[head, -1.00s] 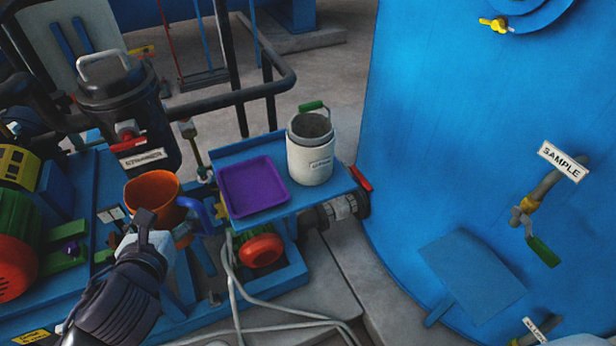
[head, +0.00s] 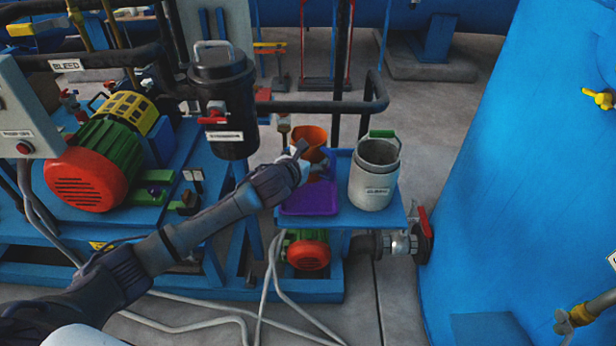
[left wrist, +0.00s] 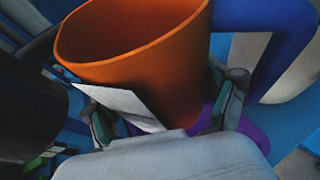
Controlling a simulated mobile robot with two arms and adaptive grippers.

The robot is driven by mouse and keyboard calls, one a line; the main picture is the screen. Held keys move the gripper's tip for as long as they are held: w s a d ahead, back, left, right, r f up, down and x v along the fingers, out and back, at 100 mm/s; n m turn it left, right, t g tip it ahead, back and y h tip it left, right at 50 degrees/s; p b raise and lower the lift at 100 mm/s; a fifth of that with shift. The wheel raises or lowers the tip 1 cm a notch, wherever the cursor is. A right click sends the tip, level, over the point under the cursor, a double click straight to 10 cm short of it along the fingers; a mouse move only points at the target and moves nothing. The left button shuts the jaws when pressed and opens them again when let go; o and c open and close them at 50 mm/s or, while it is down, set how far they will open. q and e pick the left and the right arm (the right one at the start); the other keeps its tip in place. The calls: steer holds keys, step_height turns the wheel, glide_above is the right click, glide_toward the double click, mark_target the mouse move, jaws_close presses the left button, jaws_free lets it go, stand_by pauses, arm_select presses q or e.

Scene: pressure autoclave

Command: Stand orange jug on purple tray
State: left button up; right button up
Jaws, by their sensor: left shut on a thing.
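The orange jug (head: 311,138) is over the purple tray (head: 306,208) in the head view, and looks nearly upright. My left gripper (head: 303,160) is shut on it from the near left side and hides much of its lower body. In the left wrist view the jug (left wrist: 150,50) stands between the two fingers of my left gripper (left wrist: 168,108), with its blue handle (left wrist: 278,50) to the right. Part of the purple tray (left wrist: 250,134) shows below it. I cannot tell whether the jug's base touches the tray. My right gripper is not in view.
A white canister (head: 374,178) with a green handle stands just right of the tray on the blue shelf (head: 345,217). A black strainer vessel (head: 226,100) is at the left. A black pipe rail (head: 318,107) runs behind. The blue tank (head: 490,170) bounds the right.

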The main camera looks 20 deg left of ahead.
arm_select(q)
steer(key=shift+f, duration=2.65)
steer(key=o, duration=1.3)
steer(key=shift+f, duration=0.15)
steer(key=shift+s+r, duration=0.2)
steer(key=v, duration=1.1)
steer(key=shift+s, duration=0.35)
steer(key=shift+r, duration=0.15)
